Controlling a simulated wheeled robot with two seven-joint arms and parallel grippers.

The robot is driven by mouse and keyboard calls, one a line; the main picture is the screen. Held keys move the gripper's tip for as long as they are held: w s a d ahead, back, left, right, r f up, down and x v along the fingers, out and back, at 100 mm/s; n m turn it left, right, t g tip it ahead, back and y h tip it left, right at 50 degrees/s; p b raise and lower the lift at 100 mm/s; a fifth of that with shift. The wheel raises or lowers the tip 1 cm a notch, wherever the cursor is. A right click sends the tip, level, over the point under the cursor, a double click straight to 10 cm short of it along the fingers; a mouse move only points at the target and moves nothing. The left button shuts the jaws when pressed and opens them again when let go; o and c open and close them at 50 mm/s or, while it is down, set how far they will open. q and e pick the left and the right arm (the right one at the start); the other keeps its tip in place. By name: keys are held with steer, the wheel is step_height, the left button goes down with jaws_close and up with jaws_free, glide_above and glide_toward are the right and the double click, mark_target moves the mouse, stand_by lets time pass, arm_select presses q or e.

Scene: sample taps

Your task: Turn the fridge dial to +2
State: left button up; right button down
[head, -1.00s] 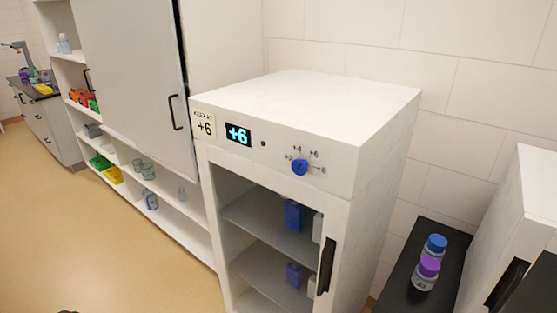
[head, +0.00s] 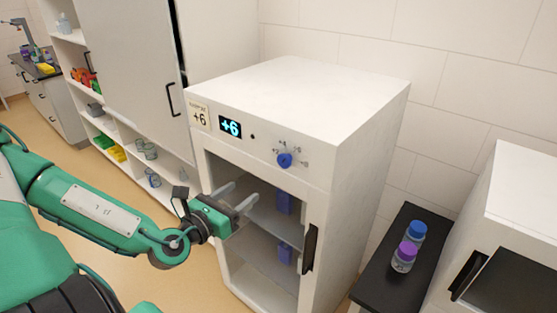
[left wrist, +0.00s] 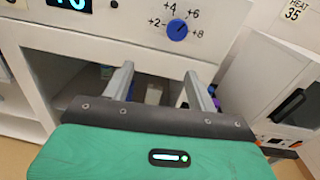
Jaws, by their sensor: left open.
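The white fridge (head: 330,105) stands in the middle of the head view. Its blue dial (head: 284,160) is on the upper front panel, and the dial also shows in the left wrist view (left wrist: 177,29). Marks +2, +4, +6 and +8 surround the dial, and its pointer line appears to aim towards +6. The display (head: 230,127) reads +6. My left gripper (head: 241,194) is open and empty, in front of the fridge, below and left of the dial. Its two fingers (left wrist: 157,70) point at the fridge below the dial, apart from it. My right gripper is not in view.
A paper label (head: 199,116) with +6 is left of the display. The fridge door has a black handle (head: 309,248). A tall cabinet (head: 130,60) adjoins on the left.

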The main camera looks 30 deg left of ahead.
arm_select(q)
step_height(320, 180, up, 2)
steer(key=s+d+m, duration=0.1)
steer(key=d, duration=0.1)
steer(key=b, duration=0.1)
glide_toward(282, 163)
steer(key=shift+h, duration=0.3)
steer(key=w+p, duration=0.3)
steer(key=w, duration=0.3)
steer(key=shift+w+r, duration=0.1)
steer(key=shift+w, duration=0.1)
steer(key=shift+w+d+p, duration=0.1)
steer(key=shift+w+p, duration=0.35)
steer(key=shift+w, duration=0.45)
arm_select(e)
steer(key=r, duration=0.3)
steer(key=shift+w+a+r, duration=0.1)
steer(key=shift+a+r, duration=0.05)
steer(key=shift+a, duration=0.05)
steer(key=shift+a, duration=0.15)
arm_select(q)
steer(key=c, duration=1)
